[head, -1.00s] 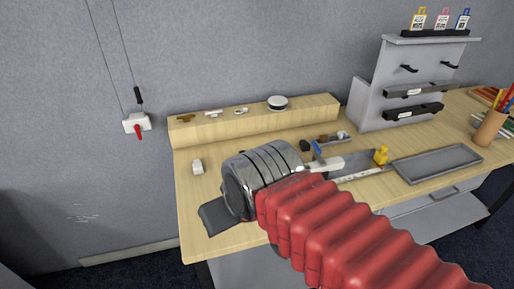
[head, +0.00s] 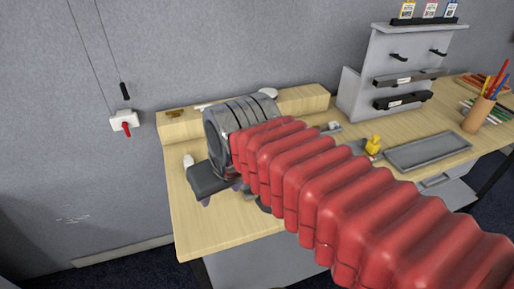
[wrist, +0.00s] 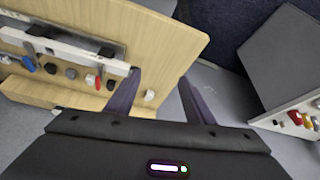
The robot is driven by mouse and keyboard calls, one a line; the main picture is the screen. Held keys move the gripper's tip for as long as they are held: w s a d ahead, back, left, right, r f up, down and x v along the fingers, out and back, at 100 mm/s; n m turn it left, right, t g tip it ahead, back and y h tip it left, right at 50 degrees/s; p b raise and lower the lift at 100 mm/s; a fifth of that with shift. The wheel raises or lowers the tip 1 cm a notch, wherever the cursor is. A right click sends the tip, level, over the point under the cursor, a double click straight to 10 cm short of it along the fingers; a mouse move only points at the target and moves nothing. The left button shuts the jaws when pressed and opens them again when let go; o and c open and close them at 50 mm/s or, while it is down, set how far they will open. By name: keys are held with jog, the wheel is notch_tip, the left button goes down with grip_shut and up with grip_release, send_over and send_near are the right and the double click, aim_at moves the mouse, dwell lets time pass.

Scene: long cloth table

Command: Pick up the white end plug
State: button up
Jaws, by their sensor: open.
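A small white piece, which looks like the white end plug (head: 188,161), stands on the wooden table (head: 190,230) near its left edge. In the wrist view the white end plug (wrist: 150,95) lies near the table edge, in the gap between my two purple fingers and closer to the left one. My gripper (wrist: 160,77) is open and empty, above the table and apart from the plug.
A wooden ledge (head: 305,98) runs along the table's back. A yellow item (head: 373,145), a grey tray (head: 428,151) and a pen cup (head: 478,114) stand to the right. Several small dark, blue and red parts lie left of my fingers in the wrist view.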

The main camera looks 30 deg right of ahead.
jog(key=w+d+r+m+g, duration=0.1)
jog(key=w+d+r, duration=0.1)
jog(key=w+d, duration=0.5)
jog(key=w+d+r+g, duration=0.15)
jog(key=w+d, duration=0.25)
jog(key=w, duration=0.4)
jog(key=w+d+f+g, duration=0.1)
jog(key=w+d+f, duration=0.3)
jog(key=d, duration=0.4)
jog(key=w+d+f+m+g, duration=0.1)
jog(key=w+d+f, duration=0.3)
jog(key=w+d, duration=0.2)
jog(key=shift+w+d+m+g, duration=0.3)
jog(key=shift+d+g, duration=0.05)
jog(key=shift+d, duration=0.7)
jog(key=shift+f, duration=0.1)
notch_tip(320, 180, down, 8)
jog(key=shift+f, duration=0.25)
